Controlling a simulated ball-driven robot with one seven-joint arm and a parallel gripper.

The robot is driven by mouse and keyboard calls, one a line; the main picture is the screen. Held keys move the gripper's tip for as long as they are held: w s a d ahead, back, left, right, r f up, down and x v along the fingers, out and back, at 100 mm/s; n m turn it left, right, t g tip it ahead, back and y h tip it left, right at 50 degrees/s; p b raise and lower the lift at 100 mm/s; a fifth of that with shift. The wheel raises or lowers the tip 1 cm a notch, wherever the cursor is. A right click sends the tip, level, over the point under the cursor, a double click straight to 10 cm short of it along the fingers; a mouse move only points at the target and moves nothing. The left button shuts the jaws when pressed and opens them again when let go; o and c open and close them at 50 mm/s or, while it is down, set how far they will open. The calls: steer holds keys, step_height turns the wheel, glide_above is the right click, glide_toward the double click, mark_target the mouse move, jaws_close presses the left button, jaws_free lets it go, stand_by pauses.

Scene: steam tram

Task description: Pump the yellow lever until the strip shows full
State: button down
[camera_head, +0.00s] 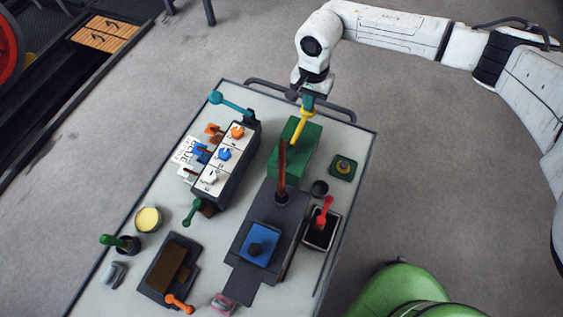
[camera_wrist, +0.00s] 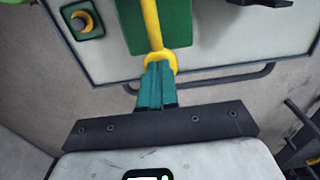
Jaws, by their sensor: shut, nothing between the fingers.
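The yellow lever (camera_head: 301,125) rises from a green box (camera_head: 307,152) near the table's far edge. My gripper (camera_head: 308,101) has teal fingers shut at the lever's upper end, with nothing held between them. In the wrist view, the fingertips (camera_wrist: 158,68) overlap the rounded end of the yellow lever (camera_wrist: 152,25); I cannot tell whether they touch it. Beyond it is part of the green box (camera_wrist: 177,25). I cannot make out the strip in either view.
A dark rail (camera_head: 335,112) runs along the far table edge by my gripper. A brown upright handle (camera_head: 282,168) stands close to the green box.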

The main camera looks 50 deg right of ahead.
steer(key=shift+f+b, duration=1)
steer(key=shift+f, duration=0.45)
steer(key=shift+r+p, duration=1.95)
steer(key=shift+r, duration=1.1)
steer(key=shift+f, duration=0.15)
steer(key=shift+f+b, duration=2.5)
steer(key=shift+f, duration=0.45)
steer(key=shift+r+p, duration=2)
steer(key=shift+r, duration=1.1)
steer(key=shift+f, duration=0.15)
